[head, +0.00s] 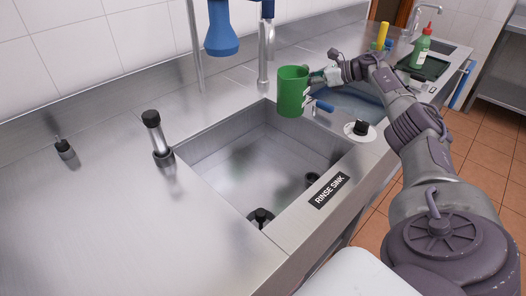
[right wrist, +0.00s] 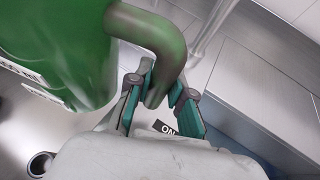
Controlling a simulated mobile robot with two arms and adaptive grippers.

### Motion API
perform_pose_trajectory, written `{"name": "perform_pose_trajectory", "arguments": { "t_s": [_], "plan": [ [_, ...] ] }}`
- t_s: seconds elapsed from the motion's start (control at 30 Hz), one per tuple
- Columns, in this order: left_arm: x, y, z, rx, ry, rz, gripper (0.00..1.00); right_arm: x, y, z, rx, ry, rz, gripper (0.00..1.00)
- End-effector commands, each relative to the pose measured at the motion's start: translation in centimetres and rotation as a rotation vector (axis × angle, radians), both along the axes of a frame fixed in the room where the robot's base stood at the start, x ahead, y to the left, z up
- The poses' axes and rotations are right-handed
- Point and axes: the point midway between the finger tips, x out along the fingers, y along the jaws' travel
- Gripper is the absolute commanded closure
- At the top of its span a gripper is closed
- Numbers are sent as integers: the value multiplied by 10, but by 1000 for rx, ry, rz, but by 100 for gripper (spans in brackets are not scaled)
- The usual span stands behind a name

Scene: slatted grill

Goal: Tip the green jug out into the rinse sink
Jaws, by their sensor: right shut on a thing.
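The green jug (head: 291,92) hangs over the far right corner of the rinse sink (head: 225,160), roughly upright. My right gripper (head: 322,77) is at its right side. In the right wrist view the jug (right wrist: 60,45) fills the upper left, and its handle (right wrist: 155,35) runs down between the fingers of my right gripper (right wrist: 160,88), which is shut on it. The inside of the jug is hidden. The sink carries a black RINSE SINK label (head: 329,190) on its front rim. My left gripper is not in view.
A blue spray head (head: 221,32) hangs above the back of the sink. A black-capped post (head: 155,135) stands at its left rim. A second basin (head: 345,105) lies to the right, beyond it a green bottle (head: 421,48) with a red cap. The left counter is mostly clear.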

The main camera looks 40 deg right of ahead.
Motion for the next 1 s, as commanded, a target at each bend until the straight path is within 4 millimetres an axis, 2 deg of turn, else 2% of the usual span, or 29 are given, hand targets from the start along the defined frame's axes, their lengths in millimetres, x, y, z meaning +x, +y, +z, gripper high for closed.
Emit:
{"name": "perform_pose_trajectory", "arguments": {
  "t_s": [0.13, 0.43, 0.73, 1.0],
  "plan": [
    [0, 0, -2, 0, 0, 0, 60, 0, -1, -6, 3, -3, -3, 100],
    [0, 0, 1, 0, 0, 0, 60, 0, -1, -4, -3, -4, -3, 100],
    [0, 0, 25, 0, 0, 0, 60, -2, 4, 6, -89, -26, -1, 100],
    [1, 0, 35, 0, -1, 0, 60, -5, 12, 6, -219, -66, -1, 100]
  ]
}}
